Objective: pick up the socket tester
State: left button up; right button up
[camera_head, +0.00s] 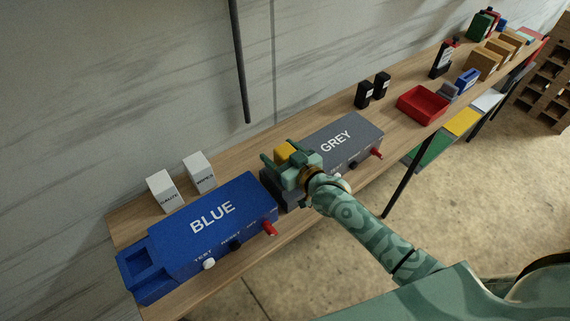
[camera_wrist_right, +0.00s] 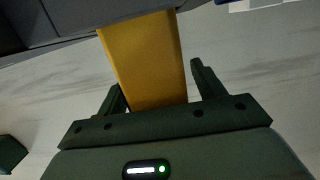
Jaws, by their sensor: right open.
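A yellow block (camera_head: 284,149), which I take to be the socket tester, stands at the left end of the grey box marked GREY (camera_head: 345,136). In the right wrist view the yellow block (camera_wrist_right: 143,62) is a tall piece reaching down between my fingers. My right gripper (camera_head: 281,160) is open around the block. In the right wrist view its fingers (camera_wrist_right: 160,90) stand on either side, with a visible gap on the right; contact on the left is unclear. The gripper hides the block's lower part in the head view. My left gripper is out of view.
A blue box marked BLUE (camera_head: 210,214) stands left of my gripper, with white cartons (camera_head: 199,173) behind it. Black boxes (camera_head: 364,95) and a red tray (camera_head: 423,103) are farther right on the wooden bench. A dark pole (camera_head: 238,60) hangs behind.

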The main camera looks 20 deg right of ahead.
jog(key=shift+s, duration=0.15)
jog(key=shift+c, duration=1.2)
jog(key=c, duration=1)
